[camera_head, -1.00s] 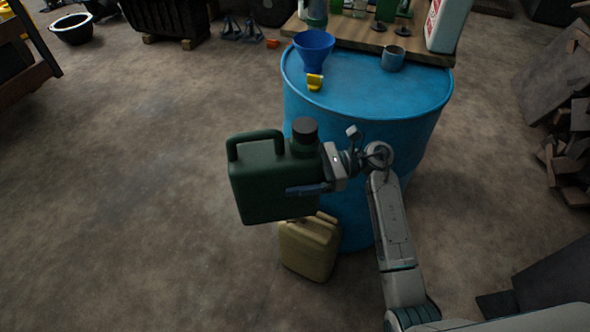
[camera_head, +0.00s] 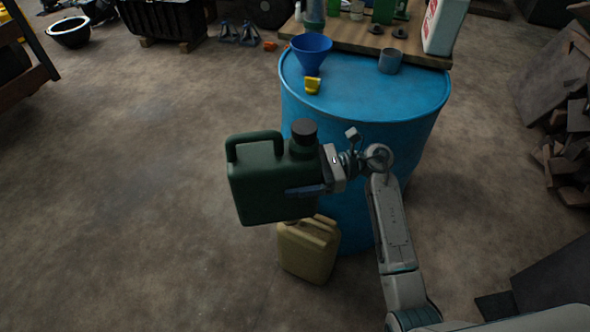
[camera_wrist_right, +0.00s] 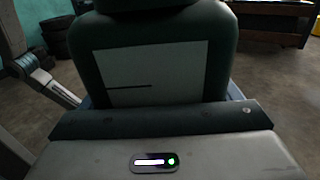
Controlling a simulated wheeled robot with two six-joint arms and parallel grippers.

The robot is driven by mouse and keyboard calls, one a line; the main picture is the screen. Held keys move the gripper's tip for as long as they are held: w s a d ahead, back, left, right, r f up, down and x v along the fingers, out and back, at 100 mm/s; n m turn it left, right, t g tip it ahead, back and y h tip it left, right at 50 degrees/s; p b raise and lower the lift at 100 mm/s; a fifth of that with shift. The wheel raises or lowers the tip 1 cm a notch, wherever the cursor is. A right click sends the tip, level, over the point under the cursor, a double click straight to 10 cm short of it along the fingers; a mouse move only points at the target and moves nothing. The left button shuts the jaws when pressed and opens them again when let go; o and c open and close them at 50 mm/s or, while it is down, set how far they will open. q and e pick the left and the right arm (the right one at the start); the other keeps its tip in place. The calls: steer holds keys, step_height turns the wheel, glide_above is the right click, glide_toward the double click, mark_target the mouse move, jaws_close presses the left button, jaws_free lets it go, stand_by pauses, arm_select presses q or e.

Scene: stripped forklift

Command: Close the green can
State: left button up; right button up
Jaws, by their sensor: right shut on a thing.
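The green can (camera_head: 262,185) is a dark green jerrycan with a loop handle on its left. A black cap (camera_head: 304,130) sits on its neck; I cannot tell whether it is tight. My right gripper (camera_head: 311,187) is shut on the can's right side and holds it upright, above the floor. One finger shows across the can's front; the other is hidden. In the right wrist view the can (camera_wrist_right: 150,60) fills the space before the gripper, with a pale label on its side. My left gripper is not in view.
A blue drum (camera_head: 365,100) stands behind the can, with a blue funnel (camera_head: 311,52), a yellow object (camera_head: 312,86) and a grey cup (camera_head: 390,61) on top. A beige canister (camera_head: 308,250) stands on the floor below.

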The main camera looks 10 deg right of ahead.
steer(key=s+d+r+m+t+h, duration=0.1)
steer(key=d+m+t, duration=0.3)
steer(key=d, duration=0.3)
steer(key=s+d+r+m+t+h, duration=0.1)
steer(key=d+m+t+h, duration=0.1)
steer(key=d+t, duration=0.5)
steer(key=shift+s+d+r+m+t, duration=0.3)
steer(key=shift+d+m, duration=0.1)
steer(key=shift+m, duration=0.5)
